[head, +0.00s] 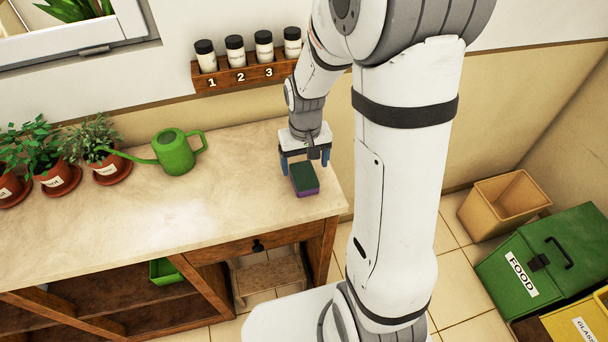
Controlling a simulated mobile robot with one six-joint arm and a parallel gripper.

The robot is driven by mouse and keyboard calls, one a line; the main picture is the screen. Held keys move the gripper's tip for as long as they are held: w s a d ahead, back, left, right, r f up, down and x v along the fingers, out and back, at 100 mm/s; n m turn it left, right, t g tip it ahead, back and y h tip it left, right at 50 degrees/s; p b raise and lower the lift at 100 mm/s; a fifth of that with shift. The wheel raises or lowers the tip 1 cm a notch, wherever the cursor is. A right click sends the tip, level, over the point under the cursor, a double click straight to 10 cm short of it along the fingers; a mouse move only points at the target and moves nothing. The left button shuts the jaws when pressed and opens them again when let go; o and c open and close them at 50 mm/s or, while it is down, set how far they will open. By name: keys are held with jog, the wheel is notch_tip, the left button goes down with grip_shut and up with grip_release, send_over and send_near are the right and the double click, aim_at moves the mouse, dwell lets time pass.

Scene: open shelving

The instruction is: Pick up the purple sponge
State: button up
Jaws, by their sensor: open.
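The purple sponge (307,189) has a dark green top and a purple lower layer. It lies on the counter (230,213) near its right end, in the head view. My gripper (305,168) is at the sponge, pointing down, with its blue fingers apart. One finger shows at the left of the sponge and one at the right, towards its far end. I cannot tell whether the fingers touch it. The far end of the sponge is partly hidden by the gripper.
A green watering can (174,152) and potted plants (103,150) stand left on the counter. A wooden rack (245,75) with numbered jars hangs on the wall behind my arm. A tan bin (502,203) and a green FOOD bin (545,262) stand on the floor at right. The counter's middle is clear.

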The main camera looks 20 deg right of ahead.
aim_at(304, 174)
notch_tip(304, 174, down, 5)
jog(key=shift+a+f+p, duration=0.1)
jog(key=shift+p, duration=0.25)
jog(key=c, duration=1.1)
jog(key=shift+w, duration=0.1)
